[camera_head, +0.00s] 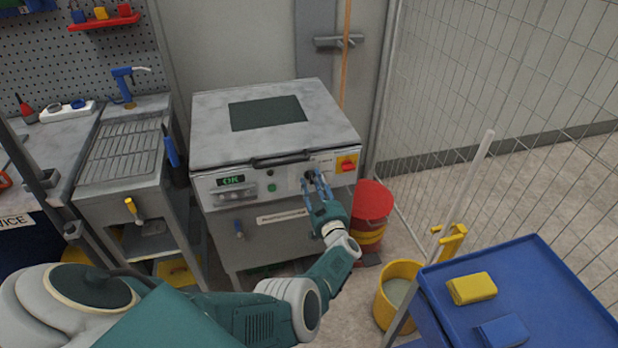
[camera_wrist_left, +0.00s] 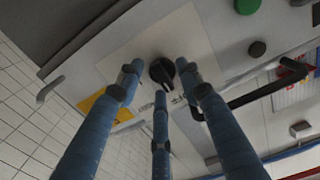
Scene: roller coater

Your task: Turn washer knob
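The washer (camera_head: 225,150) is a grey box-shaped machine with a lid, a dark window and a sloped front control panel. Its black knob (camera_head: 310,177) sits on a pale plate at the panel's right part, partly hidden by my fingers. It also shows in the left wrist view (camera_wrist_left: 161,71), with a light pointer mark. My left gripper (camera_head: 313,181) is at the panel, its blue fingers spread around the knob. In the left wrist view its fingertips (camera_wrist_left: 159,78) stand on either side and below the knob, with small gaps showing. My right gripper is not in view.
A red-and-yellow switch (camera_head: 346,163) is right of the knob, and a lid handle (camera_head: 281,159) runs above the panel. A blue cart (camera_head: 560,290) is at front right.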

